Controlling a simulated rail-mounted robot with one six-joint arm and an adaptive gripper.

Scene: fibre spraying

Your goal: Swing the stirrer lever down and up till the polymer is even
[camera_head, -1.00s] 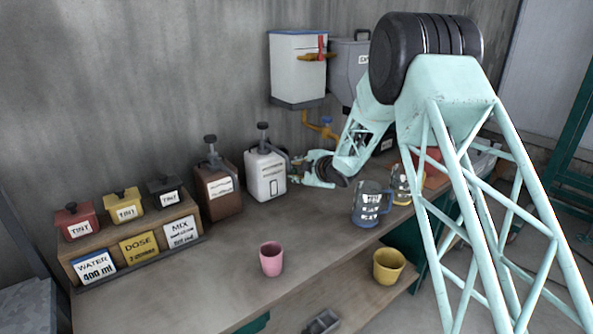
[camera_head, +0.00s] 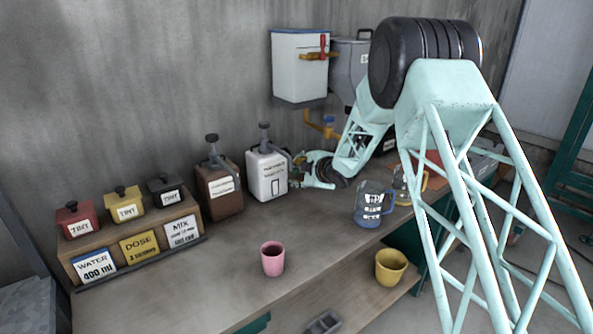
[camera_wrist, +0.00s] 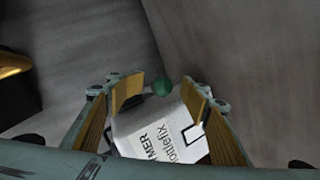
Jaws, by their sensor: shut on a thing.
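The polymer container (camera_head: 267,177) is a white jug with a dark pump on top, standing on the bench against the wall. It also shows below my fingers in the wrist view (camera_wrist: 160,135), its label partly cut off. The stirrer lever's green ball knob (camera_wrist: 162,87) shows between my fingertips; the rest of the lever is hidden. My gripper (camera_head: 297,174) is at the jug's right side, shut on the lever. In the wrist view its two yellow-padded fingers (camera_wrist: 162,92) stand either side of the knob. The polymer inside cannot be seen.
A brown jug (camera_head: 219,190) stands left of the white one, then tint pots on a rack (camera_head: 140,240). A pink cup (camera_head: 272,260), a blue-grey measuring jug (camera_head: 373,204) and a yellow cup (camera_head: 390,266) are nearer. A white tank (camera_head: 299,65) hangs above.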

